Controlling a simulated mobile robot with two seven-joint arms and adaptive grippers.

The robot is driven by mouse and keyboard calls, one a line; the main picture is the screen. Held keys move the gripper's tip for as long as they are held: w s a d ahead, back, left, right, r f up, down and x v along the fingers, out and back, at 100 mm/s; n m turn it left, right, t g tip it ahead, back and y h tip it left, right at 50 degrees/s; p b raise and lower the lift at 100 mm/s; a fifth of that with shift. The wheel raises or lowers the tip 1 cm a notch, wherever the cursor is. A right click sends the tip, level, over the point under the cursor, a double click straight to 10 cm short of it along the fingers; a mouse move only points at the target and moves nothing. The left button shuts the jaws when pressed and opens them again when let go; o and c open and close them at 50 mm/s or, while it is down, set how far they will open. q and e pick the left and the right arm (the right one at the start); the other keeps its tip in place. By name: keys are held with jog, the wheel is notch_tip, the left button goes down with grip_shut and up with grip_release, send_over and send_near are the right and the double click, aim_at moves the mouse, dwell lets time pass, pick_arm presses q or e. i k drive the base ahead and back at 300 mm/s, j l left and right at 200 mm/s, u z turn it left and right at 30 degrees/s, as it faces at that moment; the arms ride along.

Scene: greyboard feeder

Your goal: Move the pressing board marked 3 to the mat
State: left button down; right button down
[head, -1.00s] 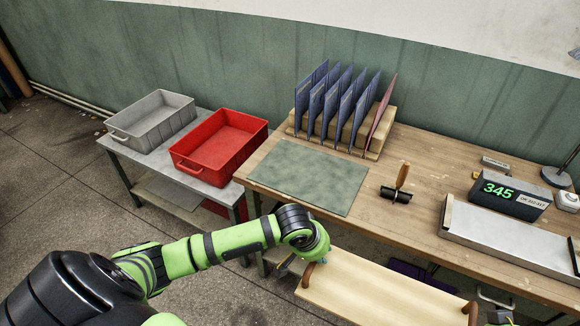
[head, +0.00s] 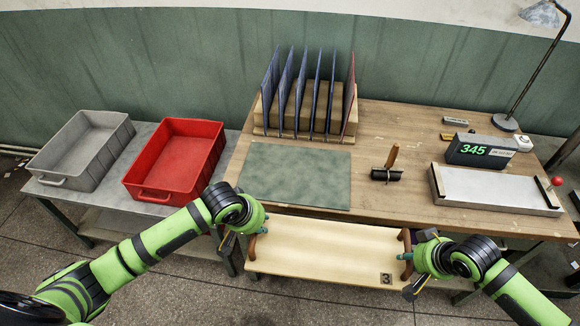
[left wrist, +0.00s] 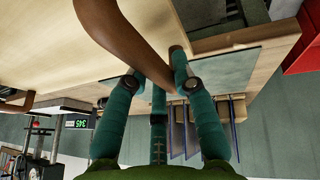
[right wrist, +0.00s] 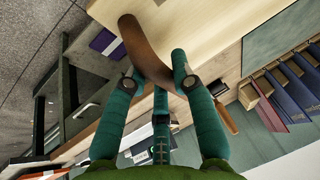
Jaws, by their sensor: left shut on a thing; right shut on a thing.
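The pressing board marked 3 (head: 325,250) is a pale wooden board with a brown curved handle at each end and a "3" near its front right corner. It is held in front of the table's front edge. My left gripper (head: 258,222) is shut on its left handle, which also shows in the left wrist view (left wrist: 125,35). My right gripper (head: 408,256) is shut on its right handle, seen closely in the right wrist view (right wrist: 142,50). The green mat (head: 295,176) lies bare on the table at the left, just beyond the board.
A rack (head: 262,130) of blue folders and one red stands behind the mat. A roller (head: 387,172) lies right of the mat. A display reading 345 (head: 480,150) and a metal tray (head: 495,190) are further right. A red bin (head: 180,160) and grey bin (head: 85,150) stand left.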

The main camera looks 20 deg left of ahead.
aim_at(295, 175)
jog(key=i+j, duration=0.8)
